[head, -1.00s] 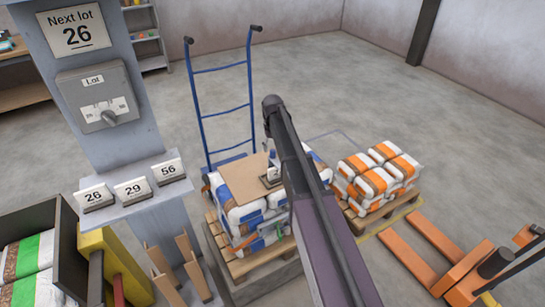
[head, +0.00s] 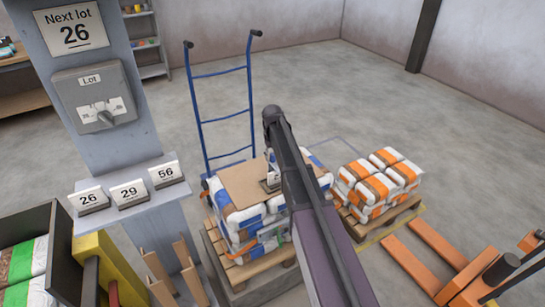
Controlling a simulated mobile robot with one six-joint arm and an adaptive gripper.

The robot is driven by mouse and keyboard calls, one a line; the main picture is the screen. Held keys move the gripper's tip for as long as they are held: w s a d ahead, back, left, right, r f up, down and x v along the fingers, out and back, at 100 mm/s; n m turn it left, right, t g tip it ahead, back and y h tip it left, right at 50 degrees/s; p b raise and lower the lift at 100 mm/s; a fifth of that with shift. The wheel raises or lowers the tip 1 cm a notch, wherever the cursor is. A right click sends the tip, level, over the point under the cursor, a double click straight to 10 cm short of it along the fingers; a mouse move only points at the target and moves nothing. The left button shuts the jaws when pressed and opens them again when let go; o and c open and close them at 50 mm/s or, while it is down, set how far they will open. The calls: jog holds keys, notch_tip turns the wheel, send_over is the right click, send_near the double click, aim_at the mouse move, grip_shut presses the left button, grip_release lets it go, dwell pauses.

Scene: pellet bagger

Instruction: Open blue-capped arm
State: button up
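I cannot make out a blue-capped arm in the head view. My own dark arm link crosses the middle of the view from the bottom up to a rounded joint and covers part of the scene. My gripper is not visible; the link may be hiding it. A small pale object with dark marks (head: 270,182) shows just left of the link, over the cardboard sheet (head: 248,186). What it belongs to is unclear. The sheet lies on a stack of white and blue bags (head: 240,222) on a wooden pallet (head: 262,268).
A grey post (head: 82,72) at left carries a lot selector (head: 95,98) and numbered plates (head: 130,192). A blue hand truck (head: 222,117) stands behind the stack. Orange-striped bags (head: 384,180) and an orange pallet truck (head: 470,275) are at right. Open floor lies behind.

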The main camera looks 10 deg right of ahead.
grip_shut()
jog(key=shift+a, duration=0.1)
